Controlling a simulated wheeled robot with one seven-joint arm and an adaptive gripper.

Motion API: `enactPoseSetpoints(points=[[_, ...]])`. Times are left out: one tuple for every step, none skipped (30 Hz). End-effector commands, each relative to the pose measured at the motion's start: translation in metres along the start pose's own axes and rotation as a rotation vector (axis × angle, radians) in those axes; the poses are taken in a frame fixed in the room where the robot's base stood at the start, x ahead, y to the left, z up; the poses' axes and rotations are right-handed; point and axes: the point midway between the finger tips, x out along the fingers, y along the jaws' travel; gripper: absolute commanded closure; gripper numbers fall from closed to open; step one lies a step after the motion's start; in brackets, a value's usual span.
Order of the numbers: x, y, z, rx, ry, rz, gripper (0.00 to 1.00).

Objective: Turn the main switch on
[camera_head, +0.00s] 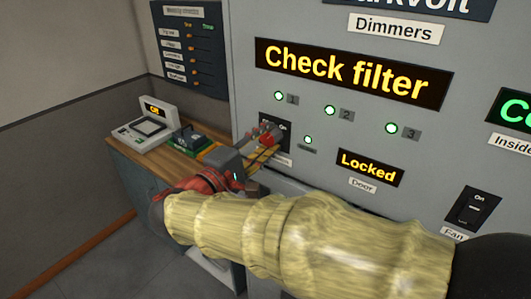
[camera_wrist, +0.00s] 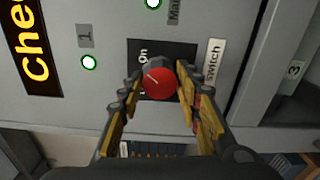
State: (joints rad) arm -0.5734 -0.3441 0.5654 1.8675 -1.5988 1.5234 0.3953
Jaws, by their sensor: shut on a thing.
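The main switch is a red rotary knob (camera_wrist: 160,83) on a black plate (camera_wrist: 137,53) on the grey cabinet. It also shows in the head view (camera_head: 268,138), partly hidden by my fingers. The plate carries an "On" label. A pale line marks the knob's face; I cannot tell surely which label it points to. My gripper (camera_wrist: 165,92) is shut on the knob, with one finger on each side of it. In the head view my gripper (camera_head: 263,150) reaches the cabinet from the lower left.
Green lamps 1 (camera_head: 278,96), 2 (camera_head: 330,110) and 3 (camera_head: 391,128) are lit, as is a lamp (camera_head: 308,140) beside the switch. Displays read "Check filter" (camera_head: 345,74) and "Locked" (camera_head: 369,167). A fan switch (camera_head: 472,208) is at right. A wooden-topped counter (camera_head: 125,148) stands at left.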

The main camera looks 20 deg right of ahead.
Motion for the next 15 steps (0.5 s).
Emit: enactPoseSetpoints(points=[[0.0, -0.0048, -0.0005, 0.025, 0.0, -0.001, 0.91], [0.0, -0.0045, -0.0005, 0.04, 0.0, -0.001, 0.91], [0.0, -0.0042, -0.0004, 0.057, 0.0, -0.001, 0.91], [0.0, -0.0039, -0.0003, 0.068, 0.0, -0.001, 0.91], [0.0, -0.0037, -0.0003, 0.079, 0.0, -0.002, 0.91], [0.0, -0.0034, -0.0002, 0.093, 0.0, -0.002, 0.91], [0.0, -0.0032, -0.0001, 0.101, 0.0, -0.002, 0.91], [0.0, -0.0029, -0.0001, 0.108, 0.0, -0.002, 0.91], [0.0, -0.0025, 0.0, 0.116, 0.0, -0.002, 0.91], [0.0, -0.0023, 0.0, 0.121, 0.0, -0.002, 0.91], [0.0, -0.0021, 0.0, 0.126, 0.0, -0.002, 0.91], [0.0, -0.0018, 0.0, 0.131, 0.0, -0.002, 0.91], [0.0, -0.0016, 0.0, 0.134, 0.0, -0.002, 0.91], [0.0, -0.0014, 0.0, 0.136, 0.0, -0.002, 0.91], [0.0, -0.0012, 0.0001, 0.138, -0.001, -0.002, 0.91]])
